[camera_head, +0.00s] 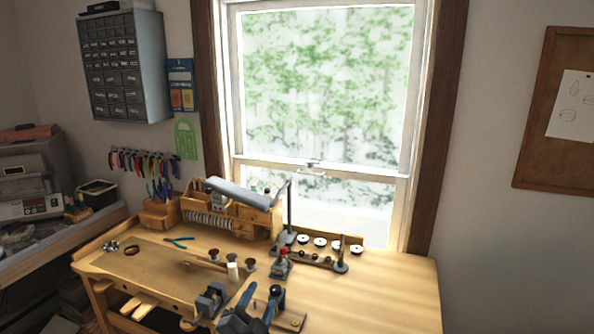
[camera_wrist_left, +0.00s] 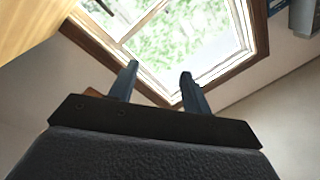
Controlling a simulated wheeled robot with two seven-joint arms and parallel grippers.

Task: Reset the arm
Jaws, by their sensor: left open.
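My left gripper (camera_head: 260,298) shows at the bottom of the head view, over the front part of the wooden workbench (camera_head: 385,295). Its two blue-grey fingers point away from me. In the left wrist view, the fingers of my left gripper (camera_wrist_left: 159,72) stand apart with nothing between them. Beyond them in that view are the window and wall. My right gripper is in neither view.
A red-topped tool (camera_head: 282,262), a row of white discs (camera_head: 320,242) and a wooden organizer (camera_head: 240,215) stand on the bench. Pliers (camera_head: 178,242) lie at its left. The bench's right side is clear. The window (camera_head: 325,90) is behind.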

